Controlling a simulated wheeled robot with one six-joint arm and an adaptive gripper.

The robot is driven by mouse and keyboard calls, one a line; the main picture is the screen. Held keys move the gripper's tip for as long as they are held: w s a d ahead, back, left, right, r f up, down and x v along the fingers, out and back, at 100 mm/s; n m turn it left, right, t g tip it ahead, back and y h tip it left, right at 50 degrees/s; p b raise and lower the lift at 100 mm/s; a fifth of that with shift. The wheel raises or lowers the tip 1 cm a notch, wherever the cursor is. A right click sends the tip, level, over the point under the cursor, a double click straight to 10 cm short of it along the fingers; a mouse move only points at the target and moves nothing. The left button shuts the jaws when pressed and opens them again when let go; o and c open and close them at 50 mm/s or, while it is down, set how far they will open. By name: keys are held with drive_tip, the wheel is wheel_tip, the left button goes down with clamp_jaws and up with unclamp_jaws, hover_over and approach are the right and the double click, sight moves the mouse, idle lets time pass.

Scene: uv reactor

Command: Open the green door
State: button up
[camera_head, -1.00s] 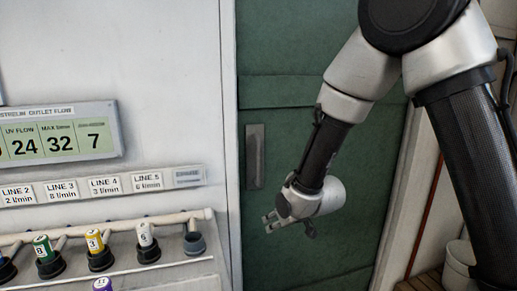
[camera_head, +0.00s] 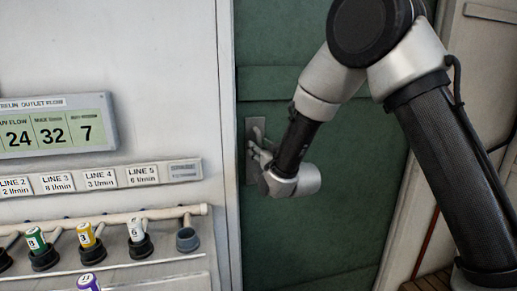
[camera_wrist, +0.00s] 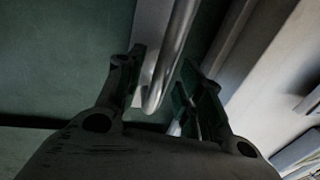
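The green door (camera_head: 330,235) fills the middle of the head view and looks shut. It also shows in the wrist view (camera_wrist: 60,60). Near its left edge is a grey handle plate (camera_head: 249,172), partly covered by my gripper (camera_head: 257,146). In the wrist view, a silver bar handle (camera_wrist: 172,50) runs down between the two fingers of my gripper (camera_wrist: 163,72). The fingers stand apart on either side of the bar. I cannot tell whether either finger touches it.
A white wall (camera_head: 150,50) left of the door carries a flow display (camera_head: 58,128), a row of line labels (camera_head: 100,180) and a pipe rack (camera_head: 110,219) with coloured caps. A pale door frame (camera_head: 400,215) stands at the right.

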drive_tip(key=shift+x, duration=0.8)
clamp_jaws()
